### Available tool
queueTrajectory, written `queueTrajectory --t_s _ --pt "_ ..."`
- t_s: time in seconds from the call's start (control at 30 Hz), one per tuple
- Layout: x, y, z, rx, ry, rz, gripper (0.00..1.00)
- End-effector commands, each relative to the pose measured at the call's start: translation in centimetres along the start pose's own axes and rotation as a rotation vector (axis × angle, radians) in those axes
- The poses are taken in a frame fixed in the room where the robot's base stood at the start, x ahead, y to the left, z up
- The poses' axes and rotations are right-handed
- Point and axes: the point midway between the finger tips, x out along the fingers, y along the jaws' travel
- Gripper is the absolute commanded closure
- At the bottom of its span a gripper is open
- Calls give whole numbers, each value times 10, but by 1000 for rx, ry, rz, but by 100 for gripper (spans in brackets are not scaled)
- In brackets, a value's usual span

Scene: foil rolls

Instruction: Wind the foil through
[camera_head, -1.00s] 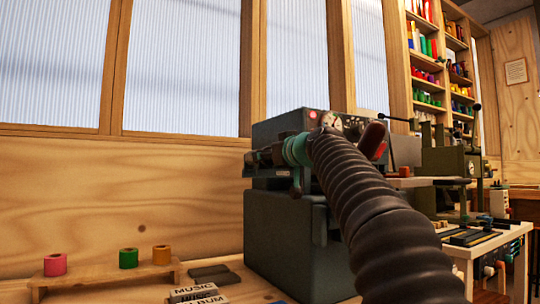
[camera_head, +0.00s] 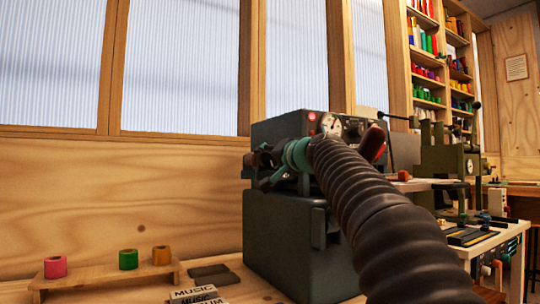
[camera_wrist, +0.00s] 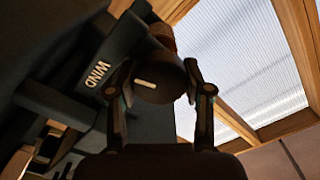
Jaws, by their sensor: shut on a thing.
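A dark grey-green machine (camera_head: 285,240) stands right of centre in the head view, with a red lamp and a dial on its upper part. In the wrist view a dark round knob (camera_wrist: 158,78) with a white line sits beside a part lettered WIND (camera_wrist: 98,72). My gripper (camera_wrist: 160,88) is shut on this knob, one finger on each side. In the head view my gripper (camera_head: 268,168) is at the machine's left side, and my arm covers much of its front. A pink foil roll (camera_head: 55,267), a green roll (camera_head: 128,259) and an orange roll (camera_head: 161,255) stand on a wooden stand (camera_head: 105,277).
A second machine (camera_head: 448,160) and a white table (camera_head: 490,240) are at the right. Shelves of coloured rolls (camera_head: 428,75) hang behind.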

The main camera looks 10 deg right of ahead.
Motion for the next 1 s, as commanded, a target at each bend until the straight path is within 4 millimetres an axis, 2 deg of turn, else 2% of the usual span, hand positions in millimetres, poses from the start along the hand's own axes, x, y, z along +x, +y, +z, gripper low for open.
queueTrajectory --t_s 0.5,0.7,1.0 --pt "0 1 -2 461 3 0 85" --pt "0 1 -1 583 2 0 85" --pt "0 2 0 676 2 -1 85"
